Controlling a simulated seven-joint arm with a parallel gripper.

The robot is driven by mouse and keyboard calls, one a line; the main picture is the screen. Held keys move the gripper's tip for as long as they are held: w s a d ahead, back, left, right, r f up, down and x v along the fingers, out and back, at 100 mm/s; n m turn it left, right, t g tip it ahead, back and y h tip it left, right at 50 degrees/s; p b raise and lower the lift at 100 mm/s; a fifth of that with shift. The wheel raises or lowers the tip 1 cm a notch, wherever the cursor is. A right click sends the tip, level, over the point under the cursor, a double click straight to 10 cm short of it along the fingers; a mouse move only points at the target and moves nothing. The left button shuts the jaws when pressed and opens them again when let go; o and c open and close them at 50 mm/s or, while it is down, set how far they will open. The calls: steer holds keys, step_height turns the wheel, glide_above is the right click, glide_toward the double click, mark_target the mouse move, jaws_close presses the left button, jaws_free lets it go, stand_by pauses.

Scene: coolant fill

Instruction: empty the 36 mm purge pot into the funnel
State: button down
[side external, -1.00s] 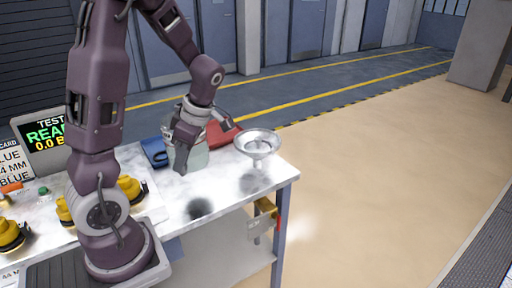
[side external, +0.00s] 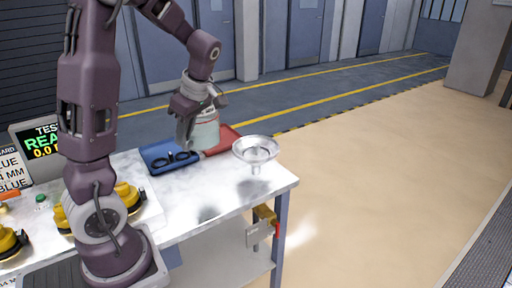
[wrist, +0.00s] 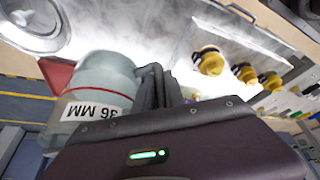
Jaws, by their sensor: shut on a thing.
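The purge pot (side external: 205,135) is a pale grey-green translucent vessel. In the wrist view its label (wrist: 88,111) reads 36 MM, upside down in the picture. My gripper (side external: 190,128) is shut on the pot and holds it above the table's back edge, a little tilted. The fingers also show dark beside the pot in the wrist view (wrist: 160,88). The silver funnel (side external: 256,150) stands at the table's right end, to the right of the pot and apart from it. It also shows at the upper left of the wrist view (wrist: 36,22). The pot's contents cannot be made out.
A blue tray (side external: 155,153) with dark ring-like items and a red tray (side external: 222,140) lie at the table's back. Yellow-and-black fittings (side external: 128,196) and a display screen (side external: 42,140) stand at the left. The white tabletop (side external: 205,185) in front is clear.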

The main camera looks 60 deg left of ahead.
steer(key=w+a+m, duration=0.1)
steer(key=a, duration=0.2)
steer(key=w+a+m+t, duration=0.1)
steer(key=a+m, duration=0.1)
steer(key=a, duration=0.1)
steer(key=w+a+m+t, duration=0.1)
steer(key=a+m, duration=0.1)
steer(key=a, duration=0.2)
steer(key=shift+w+a+r+y, duration=0.1)
steer(key=shift+w+r+y, duration=0.15)
steer(key=shift+w+y, duration=0.05)
steer(key=shift+a+f+m, duration=0.2)
steer(key=shift+a+m, duration=0.05)
steer(key=shift+m, duration=0.05)
steer(key=shift+f, duration=2.3)
steer(key=shift+w+d+f+m+g+y, duration=0.3)
steer(key=shift+w+d+f+g+y, duration=0.15)
steer(key=shift+y, duration=0.25)
steer(key=shift+w+d+r+g+y, duration=0.2)
steer(key=shift+r+g+y, duration=0.2)
steer(key=shift+r, duration=0.1)
steer(key=shift+w+d+r+g+y, duration=0.15)
steer(key=shift+r+g+y, duration=0.2)
steer(key=shift+r, duration=0.15)
steer(key=shift+w+d+r+g+y+p, duration=0.15)
steer(key=shift+w+d+g+y+p, duration=0.3)
steer(key=shift+g+y, duration=0.2)
